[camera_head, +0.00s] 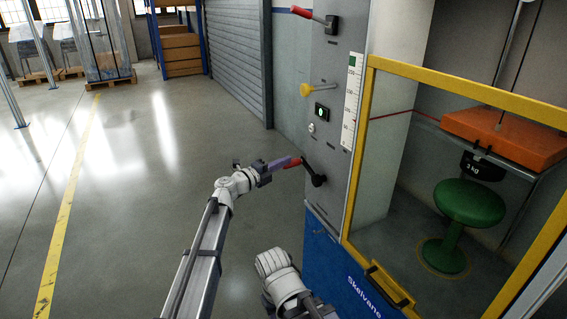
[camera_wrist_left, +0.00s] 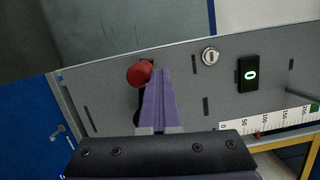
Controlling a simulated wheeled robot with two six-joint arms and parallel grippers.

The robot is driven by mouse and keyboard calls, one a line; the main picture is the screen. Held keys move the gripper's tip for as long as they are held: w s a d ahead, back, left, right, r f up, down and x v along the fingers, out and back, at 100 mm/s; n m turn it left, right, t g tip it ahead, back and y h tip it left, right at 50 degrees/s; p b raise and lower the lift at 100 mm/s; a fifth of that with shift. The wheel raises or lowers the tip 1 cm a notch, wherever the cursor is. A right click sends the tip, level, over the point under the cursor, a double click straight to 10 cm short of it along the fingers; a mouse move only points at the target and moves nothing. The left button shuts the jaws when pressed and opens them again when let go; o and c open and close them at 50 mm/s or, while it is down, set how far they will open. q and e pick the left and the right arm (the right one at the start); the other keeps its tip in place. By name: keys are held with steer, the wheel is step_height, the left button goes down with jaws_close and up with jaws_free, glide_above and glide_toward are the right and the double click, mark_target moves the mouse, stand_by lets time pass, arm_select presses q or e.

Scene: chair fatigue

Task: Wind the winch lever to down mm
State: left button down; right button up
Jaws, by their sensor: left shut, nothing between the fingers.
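The winch lever is a black crank (camera_head: 315,177) with a red grip (camera_head: 293,162), low on the grey panel; the grip points left in the head view. My left gripper (camera_head: 285,164) is shut and empty, its fingertips right beside the red grip. In the left wrist view the purple fingers (camera_wrist_left: 160,98) lie together beside the round red grip end (camera_wrist_left: 139,73); I cannot tell whether they touch. They hide much of the black crank. The millimetre scale (camera_head: 350,105) has a green mark near its top.
The panel (camera_head: 322,130) also carries a red-handled switch (camera_head: 302,12), a yellow knob (camera_head: 304,89), a lit green display (camera_head: 322,111) and a key lock. A yellow-framed guard (camera_head: 353,215) encloses a green stool (camera_head: 469,203) under an orange block (camera_head: 503,137).

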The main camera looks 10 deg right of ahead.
step_height(320, 180, up, 4)
steer(key=p, duration=0.4)
steer(key=shift+d+r, duration=0.1)
steer(key=shift+r, duration=0.15)
arm_select(q)
steer(key=s+a+r+p, duration=0.1)
steer(key=s+a+r, duration=0.4)
steer(key=a, duration=0.3)
steer(key=shift+s+r, duration=0.25)
steer(key=shift+s, duration=0.4)
arm_select(e)
steer(key=shift+r, duration=0.5)
steer(key=shift+c, duration=0.2)
